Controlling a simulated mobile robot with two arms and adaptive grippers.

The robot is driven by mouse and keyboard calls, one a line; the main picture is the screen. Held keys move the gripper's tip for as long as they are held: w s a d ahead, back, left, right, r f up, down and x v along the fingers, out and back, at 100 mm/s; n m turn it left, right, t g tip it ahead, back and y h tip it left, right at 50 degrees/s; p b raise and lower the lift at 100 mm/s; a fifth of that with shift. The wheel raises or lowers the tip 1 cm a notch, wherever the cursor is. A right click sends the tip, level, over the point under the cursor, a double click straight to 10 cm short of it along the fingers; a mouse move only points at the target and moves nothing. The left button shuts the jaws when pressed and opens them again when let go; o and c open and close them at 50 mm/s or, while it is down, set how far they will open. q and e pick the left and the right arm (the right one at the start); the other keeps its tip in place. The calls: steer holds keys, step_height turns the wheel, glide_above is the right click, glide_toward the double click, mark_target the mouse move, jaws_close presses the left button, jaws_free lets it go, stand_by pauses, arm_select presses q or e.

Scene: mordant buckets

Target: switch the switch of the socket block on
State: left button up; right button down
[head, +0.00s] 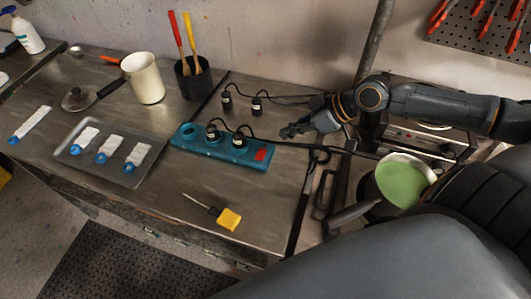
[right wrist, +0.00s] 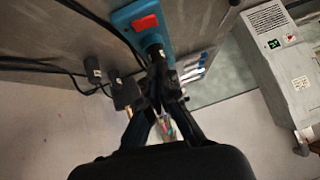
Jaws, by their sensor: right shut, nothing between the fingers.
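The teal socket block (head: 222,154) lies on the metal workbench, with two black plugs in it and an empty round socket at its left end. Its red switch (head: 261,155) sits at the right end. In the right wrist view the red switch (right wrist: 147,22) shows on the block (right wrist: 150,42) beyond the fingertips. Whether the switch is on or off I cannot tell. My right gripper (head: 291,131) is shut and empty, above and to the right of the switch in the head view, apart from it. It also shows in the right wrist view (right wrist: 163,92). My left gripper is out of view.
Two loose black plugs (head: 227,102) stand behind the block, with cables running right past my gripper. A tray (head: 73,150) with white strips, a dark pot (head: 192,82) and a yellow-handled tool (head: 229,218) are around. A green-filled pan (head: 402,183) is at right.

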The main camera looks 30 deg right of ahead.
steer(key=p, duration=0.1)
glide_above(255, 156)
steer(key=s+d, duration=0.2)
steer(key=d, duration=0.1)
step_height(255, 156, down, 5)
steer(key=shift+w+a+f, duration=0.15)
steer(key=shift+f, duration=0.05)
steer(key=f, duration=0.1)
steer(key=f+p, duration=0.1)
steer(key=f, duration=0.1)
steer(key=shift+a+f, duration=0.2)
steer(key=shift+f, duration=0.55)
